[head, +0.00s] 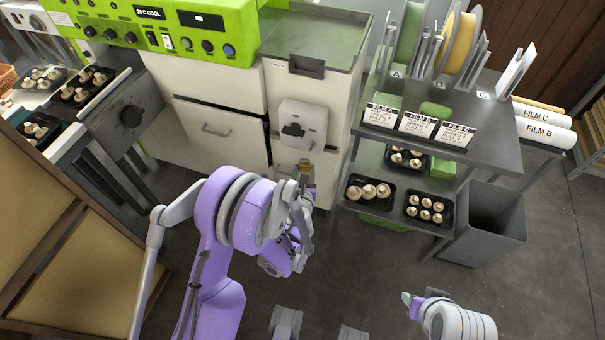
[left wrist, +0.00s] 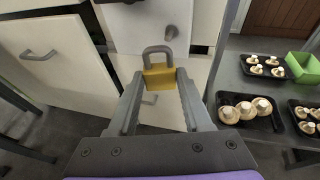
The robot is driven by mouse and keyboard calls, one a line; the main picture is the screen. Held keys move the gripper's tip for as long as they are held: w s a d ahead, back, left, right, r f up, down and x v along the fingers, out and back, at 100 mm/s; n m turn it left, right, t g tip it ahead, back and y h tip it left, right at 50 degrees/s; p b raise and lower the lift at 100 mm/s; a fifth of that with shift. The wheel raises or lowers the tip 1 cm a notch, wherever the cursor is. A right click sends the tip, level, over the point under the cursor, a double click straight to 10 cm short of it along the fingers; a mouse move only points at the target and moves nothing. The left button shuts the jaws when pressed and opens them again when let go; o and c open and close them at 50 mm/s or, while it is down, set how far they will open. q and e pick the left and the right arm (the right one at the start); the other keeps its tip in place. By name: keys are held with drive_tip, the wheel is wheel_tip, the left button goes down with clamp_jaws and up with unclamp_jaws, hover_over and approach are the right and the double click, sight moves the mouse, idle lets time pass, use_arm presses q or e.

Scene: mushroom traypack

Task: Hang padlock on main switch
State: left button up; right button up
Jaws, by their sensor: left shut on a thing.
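A yellow padlock with a grey shackle (left wrist: 159,76) is held upright between the fingertips of my left gripper (left wrist: 158,92), which is shut on it. The padlock also shows small in the head view (head: 305,166). The main switch, a grey box with a dark rotary handle (head: 292,130), is on the white cabinet front, just above and beyond the padlock. In the left wrist view the box's lower part shows at the top, with a round grey knob (left wrist: 171,32) above the shackle. The padlock looks apart from the switch. My right gripper (head: 412,300) is at the lower right, its jaws unclear.
A grey shelf rack (head: 480,140) with film rolls, label cards and mushroom trays stands right of the cabinet. A dark bin (head: 488,222) stands beside it. A green control panel (head: 165,30) is at upper left. The floor in front is open.

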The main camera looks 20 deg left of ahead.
use_arm(q)
drive_tip(key=shift+w+d+f+p, duration=0.1)
drive_tip(key=shift+w+p, duration=0.35)
drive_tip(key=shift+w, duration=0.95)
drive_tip(key=shift+w+f+p, duration=0.1)
drive_tip(key=shift+w+p, duration=0.3)
drive_tip(key=shift+w, duration=1)
drive_tip(key=shift+w+f+b, duration=0.4)
drive_tip(key=shift+w+b, duration=0.25)
drive_tip(key=shift+w, duration=0.1)
drive_tip(key=o, duration=1.1)
drive_tip(key=v, duration=1.1)
drive_tip(key=shift+d, duration=0.1)
